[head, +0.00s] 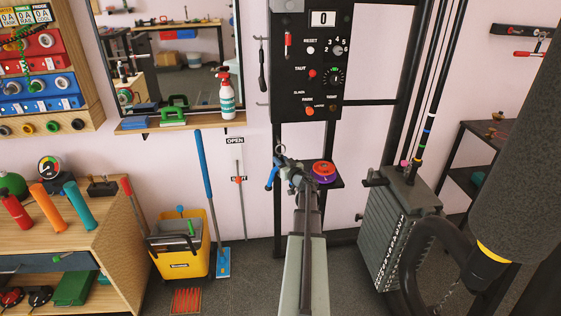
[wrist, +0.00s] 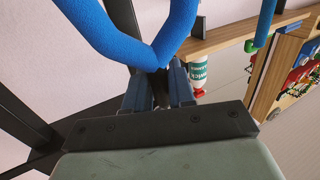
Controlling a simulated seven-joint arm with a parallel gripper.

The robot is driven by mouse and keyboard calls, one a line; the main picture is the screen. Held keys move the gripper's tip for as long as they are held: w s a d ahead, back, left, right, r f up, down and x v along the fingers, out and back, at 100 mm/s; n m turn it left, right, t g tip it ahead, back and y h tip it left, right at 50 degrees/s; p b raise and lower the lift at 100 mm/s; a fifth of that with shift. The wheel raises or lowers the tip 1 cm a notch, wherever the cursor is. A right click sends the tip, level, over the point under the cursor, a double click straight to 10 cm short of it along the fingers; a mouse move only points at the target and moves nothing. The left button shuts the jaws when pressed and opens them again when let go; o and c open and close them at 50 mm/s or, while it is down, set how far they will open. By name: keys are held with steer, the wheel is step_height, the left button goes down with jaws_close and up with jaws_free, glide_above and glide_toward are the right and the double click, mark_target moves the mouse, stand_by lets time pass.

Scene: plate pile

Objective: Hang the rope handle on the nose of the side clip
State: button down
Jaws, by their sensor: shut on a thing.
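My gripper (head: 290,172) is low in front of the black cable machine, in the middle of the head view. It is shut on the blue rope handle (head: 272,178), whose blue part sticks out to the left of the fingers. In the wrist view the blue rope (wrist: 105,35) forms a V, with its bend at the fingertips (wrist: 160,88). A small ring (head: 280,149) shows just above the gripper. A small side clip (head: 262,104) juts left from the machine's panel edge, above and left of the gripper. Its nose is too small to make out clearly.
A black hanging handle (head: 262,70) is above the clip. A purple and orange disc (head: 323,171) lies on a small shelf right of my gripper. A wooden shelf (head: 190,119) with a bottle (head: 226,98) stands left. A weight stack (head: 395,235) stands right.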

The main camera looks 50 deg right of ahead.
steer(key=shift+s+a+f, duration=0.5)
steer(key=shift+s+a, duration=0.4)
steer(key=shift+s+a+f, duration=0.5)
steer(key=shift+s+a, duration=0.35)
stand_by(0.4)
steer(key=s+a+r+n+y, duration=0.1)
steer(key=s+r+y, duration=0.1)
steer(key=r, duration=1.8)
steer(key=s+a+r+n+t+y, duration=0.1)
steer(key=s+r+y, duration=0.1)
steer(key=r, duration=1.8)
steer(key=shift+s+a+n, duration=0.3)
steer(key=shift+s, duration=0.4)
steer(key=shift+w+d+r, duration=0.1)
steer(key=shift+d, duration=0.05)
steer(key=w+d+f, duration=0.2)
steer(key=w+d, duration=0.4)
steer(key=w, duration=0.1)
steer(key=shift+d, duration=0.4)
